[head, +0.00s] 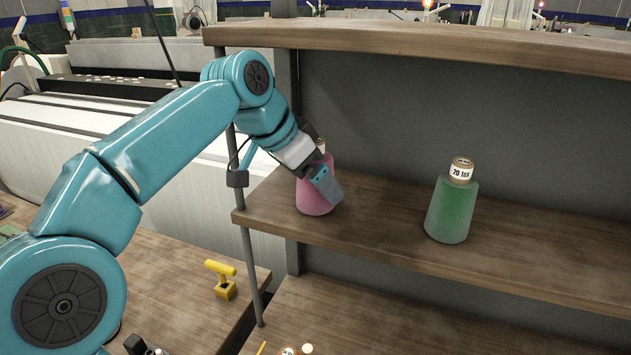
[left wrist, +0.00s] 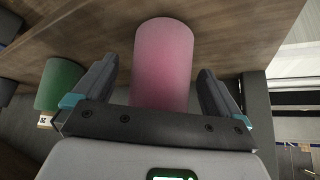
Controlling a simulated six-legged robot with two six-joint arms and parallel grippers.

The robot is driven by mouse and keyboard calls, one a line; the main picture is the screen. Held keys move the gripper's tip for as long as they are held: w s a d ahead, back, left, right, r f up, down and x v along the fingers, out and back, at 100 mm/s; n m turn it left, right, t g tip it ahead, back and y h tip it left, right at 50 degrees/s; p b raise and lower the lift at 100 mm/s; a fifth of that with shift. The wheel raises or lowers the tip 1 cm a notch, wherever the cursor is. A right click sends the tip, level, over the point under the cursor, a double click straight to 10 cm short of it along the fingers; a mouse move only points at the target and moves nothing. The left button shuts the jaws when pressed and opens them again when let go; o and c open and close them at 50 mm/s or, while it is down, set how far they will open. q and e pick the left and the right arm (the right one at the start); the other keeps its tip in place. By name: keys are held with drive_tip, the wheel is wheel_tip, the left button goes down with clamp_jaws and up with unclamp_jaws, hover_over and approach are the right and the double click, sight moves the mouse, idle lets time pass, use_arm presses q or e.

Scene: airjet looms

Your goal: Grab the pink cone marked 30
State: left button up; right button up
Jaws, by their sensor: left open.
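The pink cone (head: 314,197) stands upright on the middle shelf, near its left end. It also shows in the left wrist view (left wrist: 163,62). My left gripper (head: 326,184) is at the pink cone, partly covering it in the head view. In the left wrist view its two fingers (left wrist: 160,90) are apart, one on each side of the pink cone, with a visible gap on either side. The label of the pink cone is hidden, so its number cannot be read. My right gripper is in neither view.
A green cone (head: 451,210) labelled "20 tex" stands to the right on the same wooden shelf (head: 540,245). An upper shelf board (head: 430,42) is overhead, and a grey post (head: 249,262) is at the left end. A yellow handle (head: 222,280) stands on the lower left table.

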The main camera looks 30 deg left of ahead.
use_arm(q)
drive_tip(key=shift+a, duration=0.1)
drive_tip(key=c, duration=1.3)
drive_tip(key=shift+r, duration=0.15)
